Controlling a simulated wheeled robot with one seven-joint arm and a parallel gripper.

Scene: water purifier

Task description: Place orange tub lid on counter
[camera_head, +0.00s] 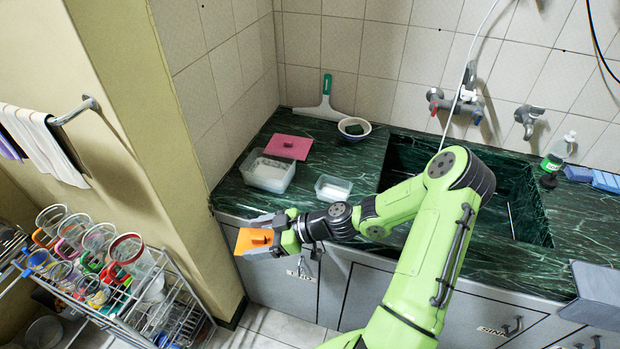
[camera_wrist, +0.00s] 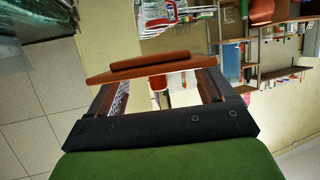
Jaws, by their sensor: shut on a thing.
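The orange tub lid (camera_head: 255,241) is in my gripper (camera_head: 277,230), held in front of the counter's left front edge, out over the floor side. In the wrist view the lid (camera_wrist: 150,70) shows nearly edge-on with a raised handle strip, between the fingers of my gripper (camera_wrist: 158,88). The green marble counter (camera_head: 300,213) lies behind and to the right of the lid. An open clear tub (camera_head: 270,175) stands on the counter near its left end, and a smaller clear tub (camera_head: 333,189) stands to its right.
A pink lid (camera_head: 288,146) lies behind the larger tub. A bowl (camera_head: 354,128) and a squeegee (camera_head: 323,102) are at the back. The sink (camera_head: 512,190) opens to the right. A rack of cups (camera_head: 130,290) stands at lower left. Bare counter shows around the tubs.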

